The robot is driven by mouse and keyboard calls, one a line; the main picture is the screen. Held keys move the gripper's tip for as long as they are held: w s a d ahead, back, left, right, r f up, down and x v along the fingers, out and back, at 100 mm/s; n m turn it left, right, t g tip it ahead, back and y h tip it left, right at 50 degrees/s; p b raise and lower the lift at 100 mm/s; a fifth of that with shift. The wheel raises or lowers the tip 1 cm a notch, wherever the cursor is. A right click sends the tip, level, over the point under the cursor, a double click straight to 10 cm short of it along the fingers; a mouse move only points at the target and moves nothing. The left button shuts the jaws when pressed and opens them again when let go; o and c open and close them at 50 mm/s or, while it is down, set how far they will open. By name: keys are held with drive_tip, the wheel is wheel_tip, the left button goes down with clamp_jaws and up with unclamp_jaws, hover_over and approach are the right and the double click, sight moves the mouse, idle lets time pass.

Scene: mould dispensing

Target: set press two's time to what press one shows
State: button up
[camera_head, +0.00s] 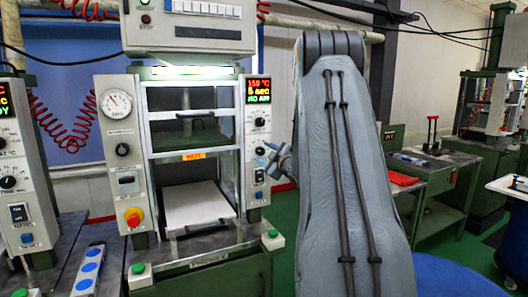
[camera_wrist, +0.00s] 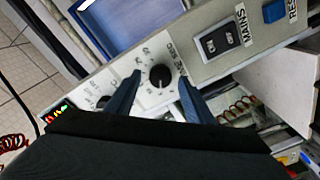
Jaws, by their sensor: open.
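The middle press (camera_head: 192,165) has a right-hand panel whose display (camera_head: 258,90) shows a red temperature line, "5 sec" in yellow and a green line below. Its nameplate is too blurred to read surely. My gripper (camera_head: 273,158) is at this panel's lower knobs and partly hides them. In the wrist view the black time knob (camera_wrist: 159,76) with its white pointer lies between the two blue fingers of my open gripper (camera_wrist: 160,79); I cannot tell whether they touch it. The left press's display (camera_head: 5,99) is cut off by the picture edge, so its time is not readable.
Below the time knob are the mains switch (camera_wrist: 220,42) and blue reset button (camera_wrist: 273,11). The press's left panel carries a red emergency button (camera_head: 133,217). A green bench (camera_head: 435,165) stands at the right. My arm covers the area right of the press.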

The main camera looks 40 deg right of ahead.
drive_tip(key=shift+w+d, duration=0.1)
drive_tip(key=shift+w, duration=0.5)
drive_tip(key=c, duration=1)
drive_tip(key=shift+c, duration=0.2)
